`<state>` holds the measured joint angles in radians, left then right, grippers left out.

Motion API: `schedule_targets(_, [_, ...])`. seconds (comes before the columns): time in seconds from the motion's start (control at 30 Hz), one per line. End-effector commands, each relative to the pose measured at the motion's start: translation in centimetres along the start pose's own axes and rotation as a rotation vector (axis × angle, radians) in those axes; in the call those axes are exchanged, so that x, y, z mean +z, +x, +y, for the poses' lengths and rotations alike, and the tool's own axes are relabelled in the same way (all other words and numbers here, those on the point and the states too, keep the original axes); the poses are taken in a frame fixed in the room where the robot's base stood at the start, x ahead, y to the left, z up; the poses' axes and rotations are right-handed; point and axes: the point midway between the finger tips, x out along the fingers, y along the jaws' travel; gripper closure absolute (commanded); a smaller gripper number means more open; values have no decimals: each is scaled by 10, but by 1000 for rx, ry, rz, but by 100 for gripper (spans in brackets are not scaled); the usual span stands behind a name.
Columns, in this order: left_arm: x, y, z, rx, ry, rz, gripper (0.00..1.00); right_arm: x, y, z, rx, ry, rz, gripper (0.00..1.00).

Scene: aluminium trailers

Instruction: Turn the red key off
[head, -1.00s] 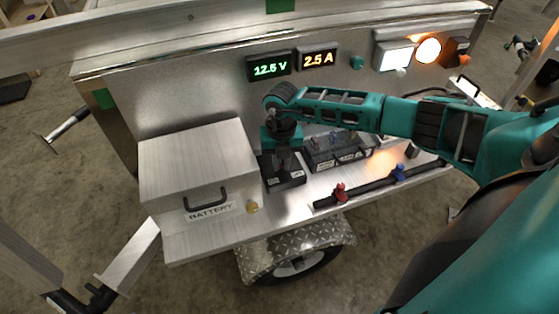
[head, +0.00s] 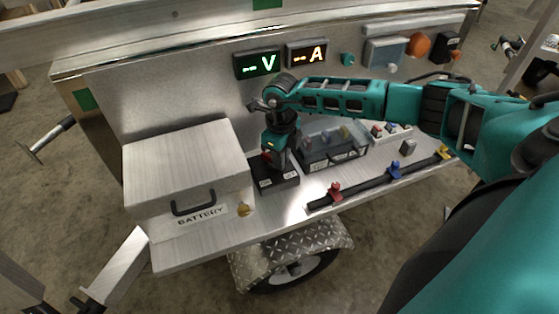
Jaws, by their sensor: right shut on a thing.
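The red key (head: 267,157) shows only as a small red part between the fingers of my right gripper (head: 274,162). The gripper points down and is shut on it, above a black switch box (head: 275,179) on the trailer shelf. The fingers hide most of the key, so its exact angle is hard to see. The voltage display (head: 257,64) and the current display (head: 306,54) on the back panel show dashes. The white lamp (head: 385,52) and the orange lamp (head: 417,46) look unlit. My left gripper is out of view.
A metal battery box (head: 185,165) stands left of the switch box. A fuse block under a clear cover (head: 333,150) is close on the right. A black bar (head: 375,187) with coloured valves runs along the front. My right arm crosses before the back panel.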

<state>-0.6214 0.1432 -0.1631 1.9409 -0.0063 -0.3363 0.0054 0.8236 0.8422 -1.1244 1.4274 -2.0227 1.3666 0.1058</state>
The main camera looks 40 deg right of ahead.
Motion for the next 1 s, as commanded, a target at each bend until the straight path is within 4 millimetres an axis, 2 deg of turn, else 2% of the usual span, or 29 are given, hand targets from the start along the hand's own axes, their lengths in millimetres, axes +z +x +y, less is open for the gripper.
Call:
schedule_targets(0.3, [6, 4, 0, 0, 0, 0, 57, 2, -1, -4, -2, -124, -5, 100])
schedule_targets(0.87, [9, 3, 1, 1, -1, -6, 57, 2, -2, -5, -2, -151, -7, 100])
schedule_targets(0.9, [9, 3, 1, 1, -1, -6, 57, 2, -2, -5, -2, -151, -6, 81])
schedule_targets(1.0, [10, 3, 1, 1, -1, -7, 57, 2, -1, -5, -2, -150, -5, 72])
